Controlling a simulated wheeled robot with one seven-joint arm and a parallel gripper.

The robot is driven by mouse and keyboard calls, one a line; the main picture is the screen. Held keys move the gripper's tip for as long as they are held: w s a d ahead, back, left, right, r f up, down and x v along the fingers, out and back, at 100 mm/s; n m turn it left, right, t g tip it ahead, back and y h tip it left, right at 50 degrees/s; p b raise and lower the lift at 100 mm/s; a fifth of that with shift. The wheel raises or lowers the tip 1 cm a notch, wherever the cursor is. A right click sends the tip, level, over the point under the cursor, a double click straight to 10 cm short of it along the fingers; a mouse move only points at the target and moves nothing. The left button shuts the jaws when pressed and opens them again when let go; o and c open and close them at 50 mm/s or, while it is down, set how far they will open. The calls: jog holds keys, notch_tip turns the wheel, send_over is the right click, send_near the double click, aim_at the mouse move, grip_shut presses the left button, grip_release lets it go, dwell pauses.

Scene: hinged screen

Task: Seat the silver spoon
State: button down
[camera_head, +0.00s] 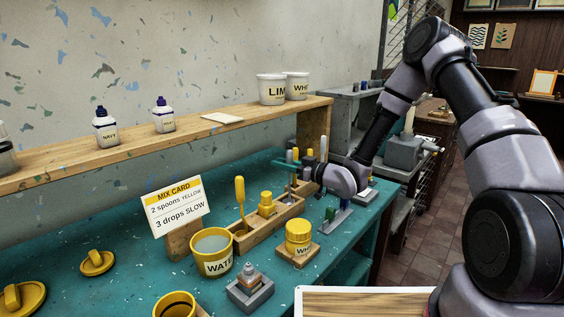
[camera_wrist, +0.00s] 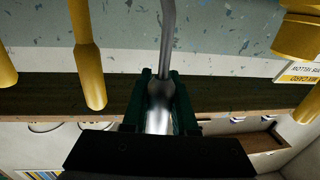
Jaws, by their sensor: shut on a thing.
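The silver spoon (camera_wrist: 168,40) is between the dark green fingers of my gripper (camera_wrist: 157,85) in the wrist view. Its thin shaft runs up out of the picture and its thicker handle part lies between the fingers. My gripper is shut on it; the bowl is not in view. In the head view my gripper (camera_head: 287,166) is over the far end of the wooden rack (camera_head: 268,222). The spoon is too small there to tell whether its lower end is in the rack or above it.
Yellow handles (camera_wrist: 92,75) stand to the left of the spoon in the wrist view. In the head view a yellow spoon (camera_head: 240,198) stands in the rack. The water pot (camera_head: 212,252), mix card (camera_head: 176,206) and yellow-lidded jar (camera_head: 298,237) are nearby. A shelf (camera_head: 130,148) runs behind.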

jog(key=shift+f, duration=0.6)
jog(key=c, duration=0.6)
grip_release()
notch_tip(320, 180, up, 10)
jog(key=shift+f, duration=0.1)
